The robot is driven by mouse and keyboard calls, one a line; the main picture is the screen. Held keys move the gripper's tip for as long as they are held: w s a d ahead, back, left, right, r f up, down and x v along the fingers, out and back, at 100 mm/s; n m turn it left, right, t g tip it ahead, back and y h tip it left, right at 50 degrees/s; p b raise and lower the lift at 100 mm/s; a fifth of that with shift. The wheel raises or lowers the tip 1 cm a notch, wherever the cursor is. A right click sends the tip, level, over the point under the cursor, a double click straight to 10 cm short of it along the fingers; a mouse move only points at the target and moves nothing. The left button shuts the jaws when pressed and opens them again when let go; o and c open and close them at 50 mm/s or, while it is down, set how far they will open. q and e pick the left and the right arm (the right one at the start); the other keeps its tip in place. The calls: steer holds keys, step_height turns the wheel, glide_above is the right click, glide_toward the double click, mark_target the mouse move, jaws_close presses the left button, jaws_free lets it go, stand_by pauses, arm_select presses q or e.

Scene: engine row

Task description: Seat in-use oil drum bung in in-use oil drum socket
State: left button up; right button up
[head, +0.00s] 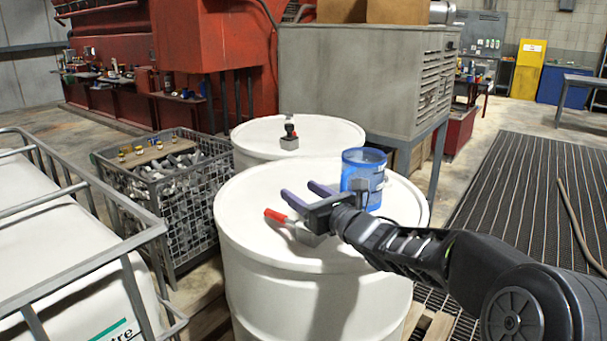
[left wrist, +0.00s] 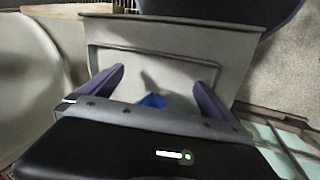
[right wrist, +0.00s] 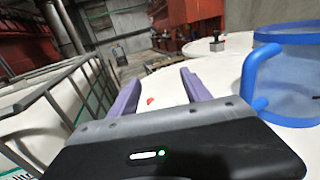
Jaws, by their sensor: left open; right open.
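A small grey block with a red handle (head: 278,216) lies on the near white drum (head: 255,190); I cannot tell if it is the bung or the socket. A grey block with an upright black knob (head: 289,140) stands on the far white drum (head: 245,135) and also shows in the right wrist view (right wrist: 216,43). My right gripper (head: 300,194) is open and empty above the near drum, beside the red handle, whose red tip (right wrist: 150,100) shows between its fingers. My left gripper (left wrist: 160,82) is open and empty over a grey panel; the head view does not show it.
A blue jug (head: 364,168) stands on the near drum, close behind my right gripper. A wire crate of metal parts (head: 190,215) is left of the drums. A white tank in a grey cage (head: 60,240) fills the left front. A grey cabinet (head: 345,80) stands behind.

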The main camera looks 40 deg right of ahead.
arm_select(q)
steer(key=shift+r+p, duration=0.3)
arm_select(e)
step_height(320, 180, up, 9)
stand_by(1.0)
